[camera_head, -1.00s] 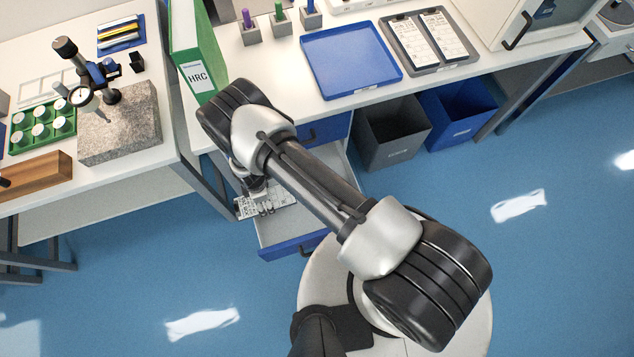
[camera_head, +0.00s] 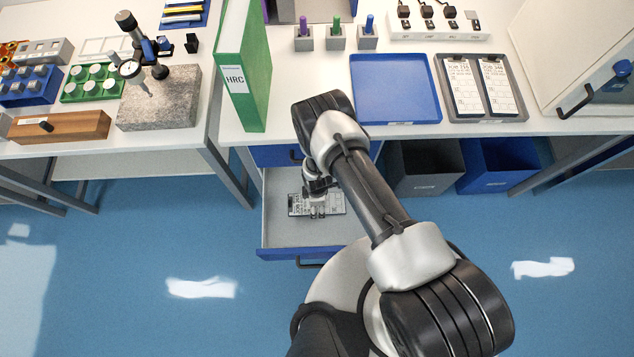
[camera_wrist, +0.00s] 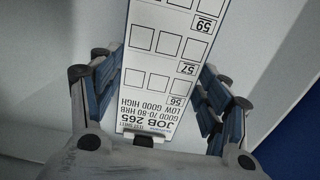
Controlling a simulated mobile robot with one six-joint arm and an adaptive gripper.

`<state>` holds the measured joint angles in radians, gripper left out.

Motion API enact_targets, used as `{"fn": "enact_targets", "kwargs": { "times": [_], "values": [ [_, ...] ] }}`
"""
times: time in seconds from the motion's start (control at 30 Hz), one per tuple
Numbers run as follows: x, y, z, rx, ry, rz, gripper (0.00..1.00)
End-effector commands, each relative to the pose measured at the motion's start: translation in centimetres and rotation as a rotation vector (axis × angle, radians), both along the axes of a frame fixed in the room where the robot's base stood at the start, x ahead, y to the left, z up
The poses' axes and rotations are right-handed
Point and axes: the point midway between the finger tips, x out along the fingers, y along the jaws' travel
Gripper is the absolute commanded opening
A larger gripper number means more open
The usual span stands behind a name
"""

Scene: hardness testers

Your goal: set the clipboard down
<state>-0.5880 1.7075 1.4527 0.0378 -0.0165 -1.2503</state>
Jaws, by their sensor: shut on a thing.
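The clipboard (camera_head: 333,202) carries a white sheet with printed boxes. In the wrist view the clipboard (camera_wrist: 165,70) reads "JOB 265" upside down and lies lengthwise between the fingers. My gripper (camera_head: 317,210) is shut on it; in the wrist view the blue-padded fingers of my gripper (camera_wrist: 160,92) flank its long sides. In the head view the clipboard lies within the outline of an open drawer (camera_head: 283,238) under the bench. I cannot tell whether it touches the drawer floor. My gripper and arm hide part of it.
On the bench are a blue tray (camera_head: 395,90), a grey tray (camera_head: 482,118) holding two clipboards, and a green HRC binder (camera_head: 256,90). A grey bin (camera_head: 425,172) and a blue bin (camera_head: 500,165) stand right of the drawer. Drawer space around the clipboard looks clear.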

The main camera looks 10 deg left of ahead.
Motion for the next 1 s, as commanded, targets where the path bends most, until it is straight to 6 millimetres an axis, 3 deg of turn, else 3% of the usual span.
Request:
{"fn": "enact_targets", "kwargs": {
  "times": [0.03, 0.13, 0.57, 0.6, 0.87, 1.0],
  "values": [
    [-0.1, -0.1, -1.4, 0.000, -0.001, 0.001, 0.40],
    [-0.3, -0.3, -2.7, 0.000, -0.001, 0.005, 0.40],
    [-0.3, -0.3, -3.1, 0.000, -0.002, 0.006, 0.40],
    [-0.4, -0.3, -3.1, 0.000, -0.002, 0.006, 0.71],
    [-0.4, -0.3, -3.0, 0.000, -0.002, 0.006, 0.88],
    [-0.3, -0.3, -3.0, 0.000, -0.002, 0.006, 0.90]
  ]
}}
